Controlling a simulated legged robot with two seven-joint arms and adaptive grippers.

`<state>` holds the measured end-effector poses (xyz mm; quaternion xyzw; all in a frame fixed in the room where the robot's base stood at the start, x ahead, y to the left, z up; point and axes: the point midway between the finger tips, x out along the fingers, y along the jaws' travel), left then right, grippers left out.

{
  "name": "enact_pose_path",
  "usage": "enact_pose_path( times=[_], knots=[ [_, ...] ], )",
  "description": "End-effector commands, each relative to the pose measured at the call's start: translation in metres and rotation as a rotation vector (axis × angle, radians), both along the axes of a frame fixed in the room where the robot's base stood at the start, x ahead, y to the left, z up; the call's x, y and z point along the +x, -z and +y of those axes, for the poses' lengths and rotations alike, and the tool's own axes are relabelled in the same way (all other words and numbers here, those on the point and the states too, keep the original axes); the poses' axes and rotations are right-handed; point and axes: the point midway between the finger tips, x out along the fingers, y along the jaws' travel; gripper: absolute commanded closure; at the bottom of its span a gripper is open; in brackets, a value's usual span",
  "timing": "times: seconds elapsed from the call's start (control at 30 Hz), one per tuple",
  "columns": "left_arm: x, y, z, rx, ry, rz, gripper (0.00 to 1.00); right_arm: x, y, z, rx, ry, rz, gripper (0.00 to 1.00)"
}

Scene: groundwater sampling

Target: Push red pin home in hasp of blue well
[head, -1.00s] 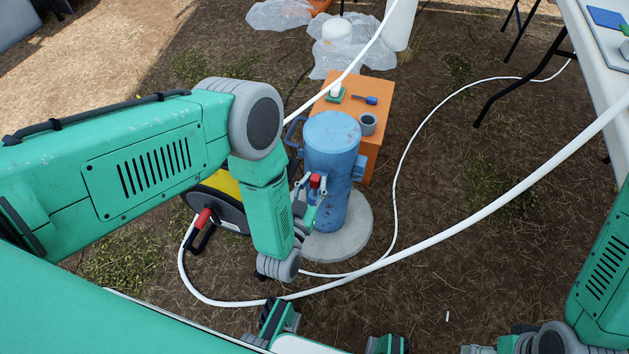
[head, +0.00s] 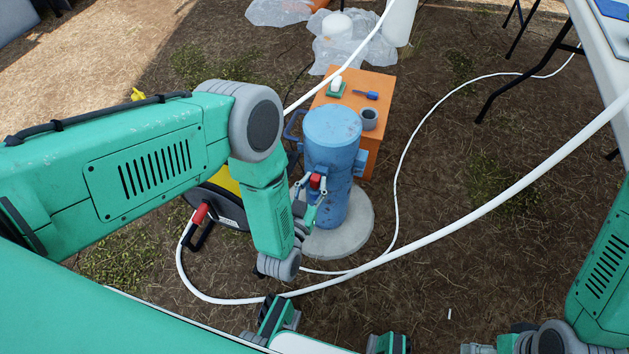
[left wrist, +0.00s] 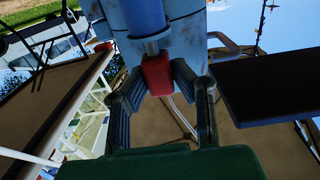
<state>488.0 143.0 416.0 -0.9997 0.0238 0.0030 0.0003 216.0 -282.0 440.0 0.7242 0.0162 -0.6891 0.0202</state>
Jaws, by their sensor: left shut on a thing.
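The blue well (head: 334,150) stands upright on a round pale concrete pad (head: 358,228). The red pin (head: 315,181) is at the near side of the well, at its hasp, whose details are too small to make out. My left gripper (head: 313,187) is shut on the pin's red head. In the left wrist view the red head (left wrist: 157,74) sits between the two dark fingers of my left gripper (left wrist: 160,82), just below a grey metal part on the well. How deep the pin sits is hidden.
An orange table (head: 385,88) with a grey cup (head: 369,118) and a blue brush (head: 366,95) stands behind the well. A black and yellow reel (head: 222,205) is left of it. A white hose (head: 470,218) crosses in front. A white table (head: 603,60) is at right.

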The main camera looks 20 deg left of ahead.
Motion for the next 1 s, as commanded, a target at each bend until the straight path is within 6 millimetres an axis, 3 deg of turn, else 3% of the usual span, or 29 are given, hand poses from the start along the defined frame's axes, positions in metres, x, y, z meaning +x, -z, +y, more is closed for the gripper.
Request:
enact_pose_path(
  times=[0.67, 1.0],
  knots=[
    [0.000, 0.018, 0.000, 0.000, 0.000, 0.000, 1.00, 0.000, 0.015, 0.000, 0.000, 0.000, 0.000, 0.26],
    [0.000, 0.009, 0.000, 0.000, 0.000, 0.000, 1.00, 0.000, 0.006, 0.000, 0.000, 0.000, 0.000, 0.26]
  ],
)
